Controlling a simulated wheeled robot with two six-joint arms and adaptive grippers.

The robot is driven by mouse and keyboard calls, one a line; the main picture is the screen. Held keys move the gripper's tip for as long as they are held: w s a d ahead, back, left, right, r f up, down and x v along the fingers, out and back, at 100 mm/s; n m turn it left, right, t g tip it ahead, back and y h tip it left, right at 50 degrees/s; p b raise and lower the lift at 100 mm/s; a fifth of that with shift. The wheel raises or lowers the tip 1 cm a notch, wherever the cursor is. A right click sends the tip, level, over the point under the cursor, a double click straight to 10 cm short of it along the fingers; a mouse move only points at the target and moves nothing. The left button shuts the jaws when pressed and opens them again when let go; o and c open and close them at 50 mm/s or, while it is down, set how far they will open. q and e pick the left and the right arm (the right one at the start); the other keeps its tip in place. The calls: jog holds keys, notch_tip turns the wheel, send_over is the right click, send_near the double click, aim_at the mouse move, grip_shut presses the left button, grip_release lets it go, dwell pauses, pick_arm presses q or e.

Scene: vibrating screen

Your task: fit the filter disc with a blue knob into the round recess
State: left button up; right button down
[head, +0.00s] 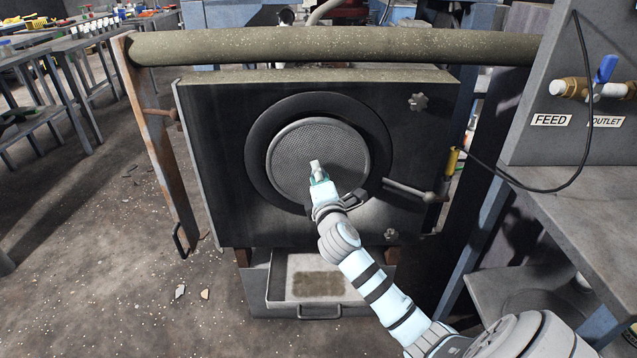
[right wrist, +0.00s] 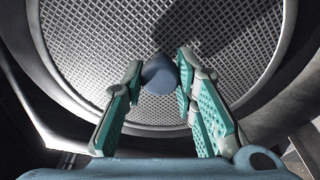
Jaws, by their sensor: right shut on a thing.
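The filter disc (head: 292,150) is a round grey mesh plate with a pale rim. In the head view it shows inside the dark ring (head: 258,122) of the round recess in the upright black panel. My right gripper (head: 317,173) is in front of the disc, near its middle. In the right wrist view the blue knob (right wrist: 160,75) stands out from the mesh (right wrist: 115,35), between the fingertips of my right gripper (right wrist: 158,82), which is shut on it. I cannot tell whether the disc sits flush. My left gripper is not in view.
A handle bar (head: 408,190) juts out at the ring's right. A thick pipe (head: 330,45) crosses above the panel (head: 215,170). An open tray (head: 318,311) is below it. At right stands a cabinet with FEED and OUTLET labels (head: 552,120) and a blue-levered valve (head: 605,70).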

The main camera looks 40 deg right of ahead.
jog(key=shift+w+d+r, duration=0.1)
jog(key=shift+w+d, duration=0.2)
jog(key=shift+w, duration=0.1)
jog(key=shift+p, duration=0.4)
dwell(0.4)
dwell(0.4)
jog(key=shift+p+x, duration=0.6)
jog(key=shift+x, duration=0.65)
dwell(2.1)
jog(key=c, duration=1.2)
grip_release()
jog(key=shift+s+d, duration=0.1)
jog(key=shift+d, duration=0.05)
jog(key=v, duration=1.2)
